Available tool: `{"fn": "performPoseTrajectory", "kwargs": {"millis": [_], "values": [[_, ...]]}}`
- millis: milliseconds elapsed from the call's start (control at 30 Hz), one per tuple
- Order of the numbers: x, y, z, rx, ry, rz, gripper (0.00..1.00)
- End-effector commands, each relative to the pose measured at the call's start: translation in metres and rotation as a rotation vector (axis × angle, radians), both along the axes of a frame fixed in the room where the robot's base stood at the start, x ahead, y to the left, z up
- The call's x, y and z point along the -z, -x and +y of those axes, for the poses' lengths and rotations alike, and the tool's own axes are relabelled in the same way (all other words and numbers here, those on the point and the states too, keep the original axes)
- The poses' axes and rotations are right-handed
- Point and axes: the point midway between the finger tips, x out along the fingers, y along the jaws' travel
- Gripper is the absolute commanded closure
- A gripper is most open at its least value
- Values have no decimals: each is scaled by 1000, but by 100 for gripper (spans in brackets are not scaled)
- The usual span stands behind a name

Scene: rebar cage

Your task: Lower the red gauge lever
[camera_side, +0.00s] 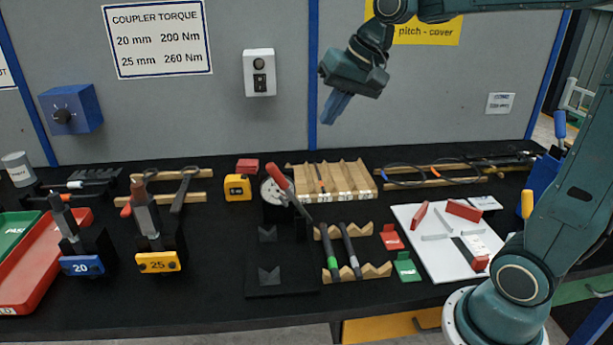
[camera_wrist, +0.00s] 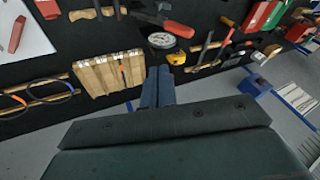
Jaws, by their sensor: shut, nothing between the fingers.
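The red gauge lever (camera_side: 279,176) is in the middle of the bench in the side view, slanting over a round dial gauge (camera_side: 272,191) on a black stand. Its red handle points up and to the left. The lever also shows in the wrist view (camera_wrist: 178,28), with the white dial (camera_wrist: 161,40) beside it. My gripper (camera_side: 336,109) is shut and empty, well above the back of the bench and apart from the lever. Its blue fingers also show in the wrist view (camera_wrist: 157,88).
A wooden grooved rack (camera_side: 345,182) lies right of the gauge. A yellow tape measure (camera_side: 238,187) and red blocks stand left of it. Two bars (camera_side: 343,249) rest on wooden supports in front. Tools marked 20 and 25 (camera_side: 157,262) stand at left. Air above the bench is clear.

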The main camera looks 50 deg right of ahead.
Motion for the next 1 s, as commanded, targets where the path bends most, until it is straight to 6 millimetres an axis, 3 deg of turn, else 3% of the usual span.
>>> {"fn": "performPoseTrajectory", "kwargs": {"millis": [433, 1000], "values": [[19, -9, 3, -3, 0, 2, 100], [93, -45, 14, -5, 1, 3, 100]]}}
